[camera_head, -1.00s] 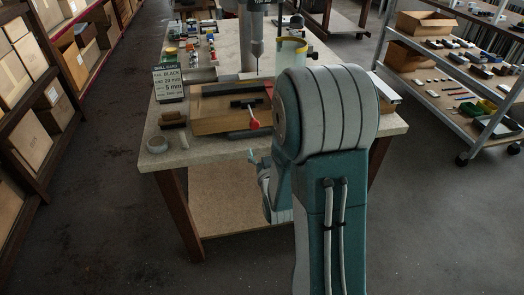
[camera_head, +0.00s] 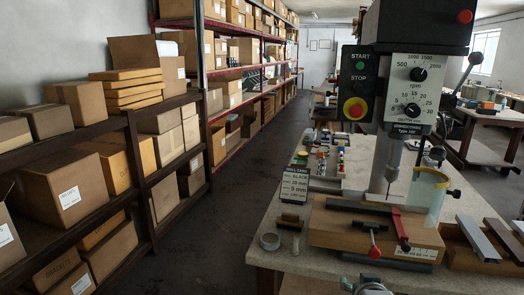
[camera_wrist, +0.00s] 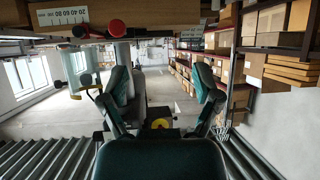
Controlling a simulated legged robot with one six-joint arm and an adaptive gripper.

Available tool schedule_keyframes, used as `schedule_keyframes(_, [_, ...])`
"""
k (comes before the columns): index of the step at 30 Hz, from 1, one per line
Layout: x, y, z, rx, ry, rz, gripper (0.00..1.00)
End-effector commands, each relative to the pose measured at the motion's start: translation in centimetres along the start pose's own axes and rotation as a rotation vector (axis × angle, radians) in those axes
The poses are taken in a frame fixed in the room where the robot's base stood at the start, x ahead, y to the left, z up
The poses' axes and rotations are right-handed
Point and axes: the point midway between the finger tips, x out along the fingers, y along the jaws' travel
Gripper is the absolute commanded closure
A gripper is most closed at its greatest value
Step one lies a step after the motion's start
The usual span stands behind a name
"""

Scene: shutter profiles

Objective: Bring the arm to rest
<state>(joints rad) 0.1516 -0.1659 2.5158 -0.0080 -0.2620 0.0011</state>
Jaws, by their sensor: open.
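My gripper (camera_wrist: 160,100) shows in the wrist view with its two teal fingers spread apart and nothing between them. The wrist picture is upside down, with the bench edge and scale along its top. In the head view only a small grey-teal part of my arm shows at the bottom edge, in front of the bench (camera_head: 262,245). On the bench stands the drill press (camera_head: 388,170) with its control panel. A wooden base (camera_head: 340,232) with a dark bar and red-handled clamps lies below the drill.
Shelves with cardboard boxes (camera_head: 70,192) line the left. The aisle floor (camera_head: 215,235) between is clear.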

Motion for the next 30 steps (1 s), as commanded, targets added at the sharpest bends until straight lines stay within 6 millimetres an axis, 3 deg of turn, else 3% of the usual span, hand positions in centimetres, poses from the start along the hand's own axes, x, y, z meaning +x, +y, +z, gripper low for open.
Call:
schedule_keyframes(8, [-7.8, -2.4, 1.0, -0.039, -0.234, -0.054, 0.19])
schedule_keyframes(15, [-15.5, -3.4, 3.4, -0.079, -0.44, -0.092, 0.19])
schedule_keyframes(18, [-17.9, -3.5, 4.4, -0.093, -0.505, -0.102, 0.19])
schedule_keyframes(22, [-19.6, -3.5, 5.1, -0.102, -0.551, -0.107, 0.19])
schedule_keyframes(30, [-19.8, -3.5, 5.3, -0.103, -0.562, -0.107, 0.19])
